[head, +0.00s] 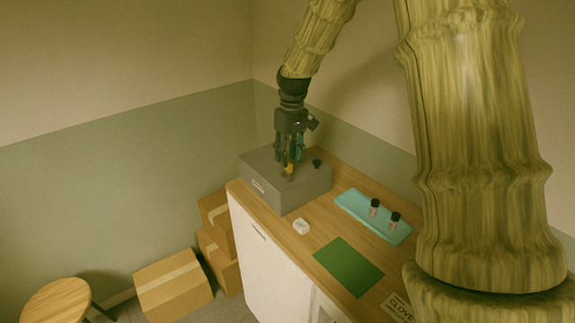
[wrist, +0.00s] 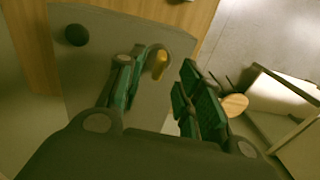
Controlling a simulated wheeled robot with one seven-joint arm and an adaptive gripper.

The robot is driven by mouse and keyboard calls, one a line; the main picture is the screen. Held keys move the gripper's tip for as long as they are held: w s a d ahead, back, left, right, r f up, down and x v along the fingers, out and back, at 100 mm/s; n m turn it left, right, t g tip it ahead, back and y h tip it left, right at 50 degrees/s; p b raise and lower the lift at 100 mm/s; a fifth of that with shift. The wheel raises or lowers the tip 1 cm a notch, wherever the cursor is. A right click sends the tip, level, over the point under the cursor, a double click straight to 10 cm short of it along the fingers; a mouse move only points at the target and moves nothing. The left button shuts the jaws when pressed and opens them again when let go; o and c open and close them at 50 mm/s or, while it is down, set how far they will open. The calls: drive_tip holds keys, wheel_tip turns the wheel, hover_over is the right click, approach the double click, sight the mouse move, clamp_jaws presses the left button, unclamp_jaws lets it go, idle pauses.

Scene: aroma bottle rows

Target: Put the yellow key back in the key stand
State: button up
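The yellow key (head: 289,169) is upright at the top of the grey box (head: 312,187), low between my fingers in the head view. In the wrist view the key (wrist: 160,63) shows in the gap between the fingertips, closer to the left finger, with a pale curved rim beside it. My gripper (head: 289,160) points down over the box. In the wrist view its fingers (wrist: 158,85) stand apart, with space beside the key. How the key's lower end sits is hidden. A small white block (head: 301,226) on the table may be the key stand; I cannot tell for certain.
A dark round knob (head: 317,163) sticks up from the box beside my gripper. A teal tray (head: 350,205) holds two small bottles. A green mat (head: 348,266) lies nearer on the wooden table. Cardboard boxes (head: 174,282) and a stool (head: 56,300) stand on the floor at left.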

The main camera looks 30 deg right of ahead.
sight(289, 162)
drive_tip(key=shift+f+p, duration=0.4)
drive_tip(key=shift+f, duration=1.15)
drive_tip(key=shift+c, duration=0.2)
clamp_jaws()
